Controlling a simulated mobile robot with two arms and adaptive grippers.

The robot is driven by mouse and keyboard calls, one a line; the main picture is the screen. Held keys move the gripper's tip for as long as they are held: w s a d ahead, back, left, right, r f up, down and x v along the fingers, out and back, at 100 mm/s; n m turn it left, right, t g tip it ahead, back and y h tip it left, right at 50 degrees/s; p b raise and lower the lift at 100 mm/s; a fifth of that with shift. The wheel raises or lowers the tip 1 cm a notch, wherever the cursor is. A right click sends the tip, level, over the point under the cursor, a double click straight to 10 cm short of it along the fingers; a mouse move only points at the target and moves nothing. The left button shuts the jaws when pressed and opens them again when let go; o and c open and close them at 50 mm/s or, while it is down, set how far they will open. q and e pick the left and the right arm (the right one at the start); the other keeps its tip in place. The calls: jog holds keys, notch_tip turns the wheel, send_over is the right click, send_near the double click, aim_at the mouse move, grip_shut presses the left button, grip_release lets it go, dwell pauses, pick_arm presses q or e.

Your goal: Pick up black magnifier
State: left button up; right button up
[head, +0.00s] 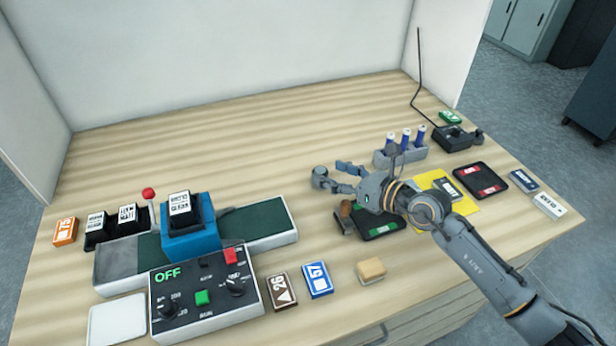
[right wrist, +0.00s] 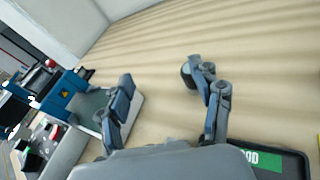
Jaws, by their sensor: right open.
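My right gripper (head: 333,174) is open above the middle of the table, its fingers pointing left in the head view. In the right wrist view its two fingers (right wrist: 165,82) stand wide apart with bare wood between them. A small dark, rounded piece (right wrist: 188,75) shows at the right fingertip there; I cannot tell whether it is the black magnifier or part of the finger. No other thing is clearly the magnifier. A black device with a thin upright stalk (head: 452,138) stands at the back right. My left gripper is not in view.
A control box (head: 205,300) and blue press (head: 188,230) stand at left. A black tray (head: 382,222) with a green label lies below my right gripper. The table's back middle is clear.

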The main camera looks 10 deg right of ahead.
aim_at(322, 171)
jog(key=f, duration=0.1)
jog(key=w+d+f+n+h, duration=0.1)
jog(key=d+f+g, duration=0.1)
jog(key=shift+w+d+h, duration=0.1)
jog(key=shift+w+h, duration=0.2)
jog(key=shift+w+f+n, duration=0.1)
jog(key=shift+w+n, duration=0.1)
jog(key=shift+n, duration=0.1)
jog(key=shift+w+a+f, duration=0.2)
jog(key=shift+w+a, duration=0.2)
jog(key=shift+w, duration=0.1)
jog(key=p+x, duration=0.1)
jog(key=x, duration=0.4)
jog(key=shift+w+d, duration=0.1)
jog(key=shift+w+a+f, duration=0.2)
jog(key=c, duration=1.3)
